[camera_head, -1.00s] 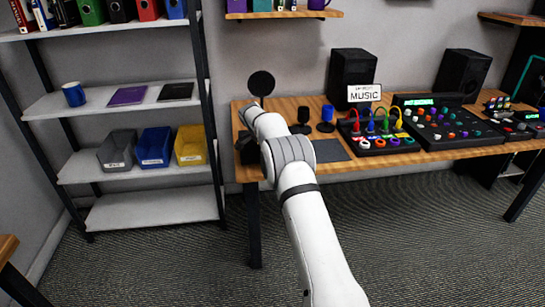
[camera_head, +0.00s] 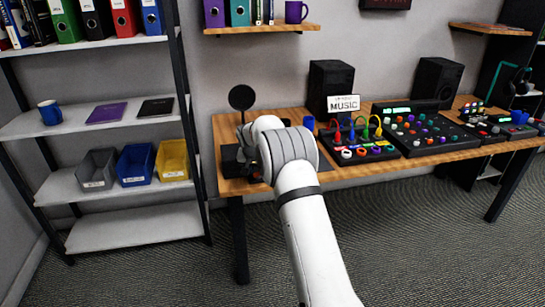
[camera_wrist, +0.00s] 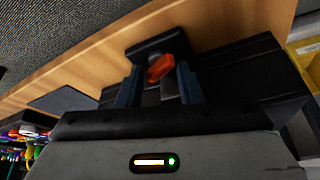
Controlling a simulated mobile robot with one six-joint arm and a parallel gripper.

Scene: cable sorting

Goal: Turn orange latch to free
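The orange latch (camera_wrist: 160,68) shows in the wrist view, on a dark mount (camera_wrist: 150,48) near the edge of the wooden table (camera_wrist: 200,25). My gripper (camera_wrist: 159,75) is open, with its two blue-grey fingers spread. The latch appears between the fingertips, with a visible gap on each side. I cannot tell whether it is within the fingers' depth or just beyond them. In the head view the latch and my gripper are hidden behind my arm, at the left end of the wooden table (camera_head: 222,126).
A black box (camera_head: 230,168) stands beside my arm at the table's left end. The cable panel (camera_head: 375,156), a MUSIC sign (camera_head: 343,103) and a black speaker (camera_head: 331,84) are to the right. A shelf unit with a yellow bin (camera_head: 173,160) stands to the left.

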